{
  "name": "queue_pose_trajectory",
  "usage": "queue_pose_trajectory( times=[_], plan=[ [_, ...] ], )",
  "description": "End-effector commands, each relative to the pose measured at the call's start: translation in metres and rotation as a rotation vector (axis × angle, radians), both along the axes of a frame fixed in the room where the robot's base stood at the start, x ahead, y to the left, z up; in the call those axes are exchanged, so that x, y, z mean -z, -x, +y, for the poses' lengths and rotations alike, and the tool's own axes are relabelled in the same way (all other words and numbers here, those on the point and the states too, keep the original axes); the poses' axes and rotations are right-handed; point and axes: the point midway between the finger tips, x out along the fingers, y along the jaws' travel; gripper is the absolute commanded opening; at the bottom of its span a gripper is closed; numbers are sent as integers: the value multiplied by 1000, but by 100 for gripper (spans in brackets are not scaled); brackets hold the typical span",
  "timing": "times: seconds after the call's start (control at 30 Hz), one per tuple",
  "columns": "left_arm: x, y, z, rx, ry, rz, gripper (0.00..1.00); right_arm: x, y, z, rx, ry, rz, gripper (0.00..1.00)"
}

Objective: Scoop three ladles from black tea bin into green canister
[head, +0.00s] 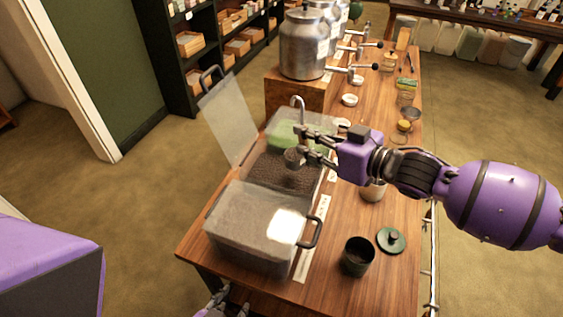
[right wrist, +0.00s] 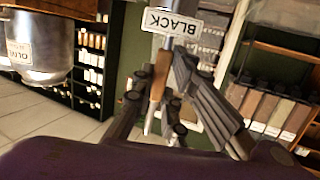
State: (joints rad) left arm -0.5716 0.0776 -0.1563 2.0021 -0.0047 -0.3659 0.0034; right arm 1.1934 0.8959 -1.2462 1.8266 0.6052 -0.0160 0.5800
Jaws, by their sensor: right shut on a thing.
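The black tea bin (head: 266,176) is a clear box with its lid raised, holding dark loose tea. My right gripper (head: 304,147) is over this bin, shut on a ladle (head: 297,104) with a hooked top end. The ladle's bowl (head: 294,157) hangs low at the tea; whether it touches or holds tea is unclear. The right wrist view shows the ladle's wooden handle (right wrist: 158,80) between the fingers, near a BLACK label (right wrist: 172,22). The green canister (head: 357,258) stands open at the front right; its contents are too dark to tell. My left gripper (head: 230,298) is low at the table's front edge, partly cut off.
A closed clear bin (head: 255,220) stands in front of the tea bin, and a bin with green contents (head: 284,137) behind it. The canister's green lid (head: 391,240) lies right of it. Metal urns (head: 305,45) stand at the back.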

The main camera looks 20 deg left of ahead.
Motion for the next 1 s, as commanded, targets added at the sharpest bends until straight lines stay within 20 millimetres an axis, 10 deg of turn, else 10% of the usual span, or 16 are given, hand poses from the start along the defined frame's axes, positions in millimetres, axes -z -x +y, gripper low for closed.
queue_pose_trajectory(
  times=[0.2, 0.57, 1.0],
  plan=[
    [-21, -15, 0, -1, 0, -36, 40, -34, 0, 0, 1, 0, -8, 0],
    [-17, -12, 0, -1, -1, -33, 40, -28, 0, 0, 0, -1, 4, 0],
    [35, 25, -3, 2, 6, 71, 40, 46, 4, 0, 0, 0, 91, 0]
  ],
)
